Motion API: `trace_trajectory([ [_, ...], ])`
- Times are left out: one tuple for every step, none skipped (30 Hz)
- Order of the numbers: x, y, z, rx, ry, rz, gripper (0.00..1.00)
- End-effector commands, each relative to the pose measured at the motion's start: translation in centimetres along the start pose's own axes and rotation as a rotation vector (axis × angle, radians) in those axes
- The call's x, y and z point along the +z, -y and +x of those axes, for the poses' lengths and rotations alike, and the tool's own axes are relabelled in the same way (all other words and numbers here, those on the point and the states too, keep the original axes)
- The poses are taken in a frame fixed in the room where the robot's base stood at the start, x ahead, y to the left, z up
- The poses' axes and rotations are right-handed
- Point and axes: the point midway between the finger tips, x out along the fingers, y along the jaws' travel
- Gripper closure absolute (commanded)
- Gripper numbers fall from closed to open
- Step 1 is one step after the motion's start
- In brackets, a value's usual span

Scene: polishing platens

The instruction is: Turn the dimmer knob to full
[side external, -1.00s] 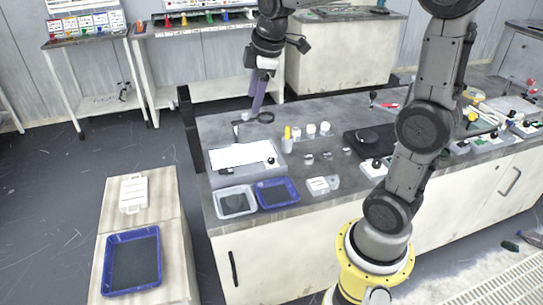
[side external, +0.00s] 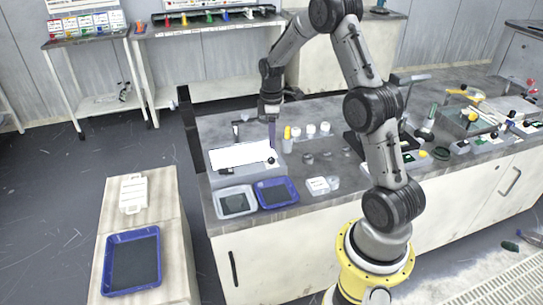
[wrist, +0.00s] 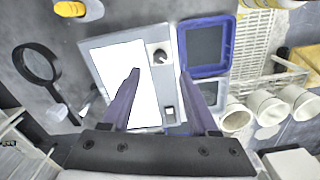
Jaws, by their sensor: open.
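The light box (wrist: 95,62) has a bright white lit panel, with the dark-topped dimmer knob (wrist: 160,56) and a small rocker switch (wrist: 169,112) on its grey strip. In the side view the light box (side external: 213,168) lies on the bench, with the knob (side external: 271,160) at its right end. My gripper (wrist: 159,72) is open, its two purple fingers pointing down at the strip. The knob shows between and just beyond the fingertips in the wrist view. In the side view my gripper (side external: 272,147) is just above the knob; contact cannot be told.
A blue tray (side external: 293,200) and a pale tray (side external: 220,208) stand in front of the light box. A yellow-capped bottle (side external: 287,134) and several white cups stand to its right. A magnifier (wrist: 54,80) lies beside the box in the wrist view.

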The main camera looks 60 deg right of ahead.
Motion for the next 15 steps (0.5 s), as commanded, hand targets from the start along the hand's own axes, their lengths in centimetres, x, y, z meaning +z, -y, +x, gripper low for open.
trace_trajectory([
  [0.0, 0.1, 1.2, -0.005, 0.003, 0.0, 0.4],
  [0.0, 0.1, 1.8, -0.006, 0.003, 0.0, 0.4],
  [0.0, 0.1, 2.6, -0.006, 0.003, 0.0, 0.4],
  [0.0, 0.1, 3.1, -0.005, 0.002, 0.0, 0.4],
  [0.0, 0.1, 3.7, -0.005, 0.002, -0.001, 0.4],
  [0.0, 0.1, 4.4, -0.004, 0.002, -0.001, 0.4],
  [0.0, 0.1, 4.9, -0.004, 0.002, 0.0, 0.4],
  [0.0, 0.1, 5.4, -0.004, 0.002, 0.0, 0.4],
  [0.0, 0.1, 6.0, -0.004, 0.002, -0.001, 0.4],
  [0.0, 0.1, 6.3, -0.004, 0.002, -0.001, 0.4],
  [0.0, 0.1, 6.7, -0.003, 0.001, -0.001, 0.4],
  [0.0, 0.1, 7.1, -0.003, 0.001, -0.001, 0.4],
  [0.0, 0.1, 7.4, -0.003, 0.001, -0.001, 0.4],
  [0.0, 0.1, 7.6, -0.002, 0.001, -0.001, 0.4],
  [0.0, 0.1, 7.8, -0.001, 0.0, -0.001, 0.4],
])
